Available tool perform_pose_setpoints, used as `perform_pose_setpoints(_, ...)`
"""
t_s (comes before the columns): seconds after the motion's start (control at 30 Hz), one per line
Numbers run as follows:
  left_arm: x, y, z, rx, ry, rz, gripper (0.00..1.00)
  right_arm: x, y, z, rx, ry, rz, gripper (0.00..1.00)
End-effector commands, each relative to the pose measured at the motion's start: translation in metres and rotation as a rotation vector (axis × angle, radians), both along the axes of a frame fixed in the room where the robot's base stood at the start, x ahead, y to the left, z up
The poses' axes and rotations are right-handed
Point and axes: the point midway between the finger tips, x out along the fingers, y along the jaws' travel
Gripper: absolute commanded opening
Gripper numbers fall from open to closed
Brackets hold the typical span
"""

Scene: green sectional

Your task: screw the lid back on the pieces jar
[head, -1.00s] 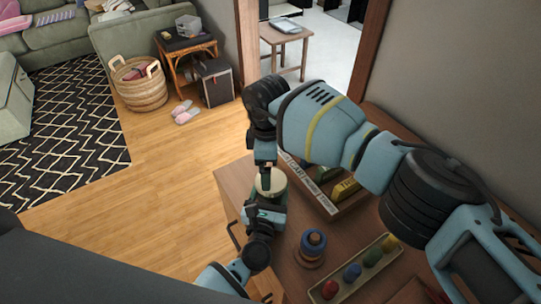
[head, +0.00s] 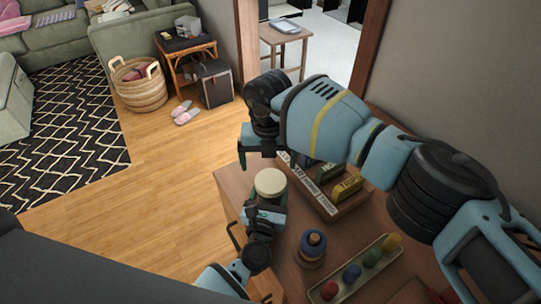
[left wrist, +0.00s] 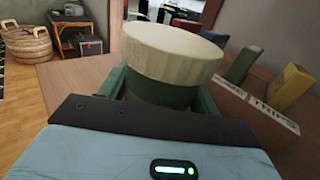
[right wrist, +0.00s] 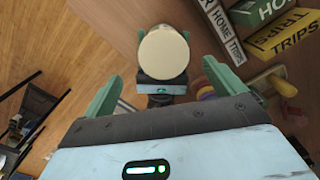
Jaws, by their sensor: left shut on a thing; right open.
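The pieces jar has a green body (left wrist: 160,92) and stands upright in my left gripper (head: 264,212), which is shut on it. My right gripper (right wrist: 163,85) is open and empty above the jar. In the right wrist view the round lid (right wrist: 163,52) shows between its two green fingers, apart from both. The fingers hide little of the lid.
The wooden cabinet top (head: 235,180) holds a box of labelled card dividers (head: 318,195), a ring stacker (head: 312,245) and a tray of coloured pegs (head: 350,285), all right of the jar. The wall (head: 460,90) bounds the right side. Open floor lies left.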

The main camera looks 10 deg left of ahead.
Motion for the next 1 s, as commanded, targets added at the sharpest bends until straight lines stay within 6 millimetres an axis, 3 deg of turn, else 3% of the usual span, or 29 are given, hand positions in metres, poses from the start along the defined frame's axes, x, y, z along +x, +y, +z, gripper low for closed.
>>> perform_pose_setpoints(1.0,0.0,0.0,0.0,-0.001,0.001,-0.001,0.0,-0.001,-0.004,0.011,-0.005,-0.002,1.693,0.95)
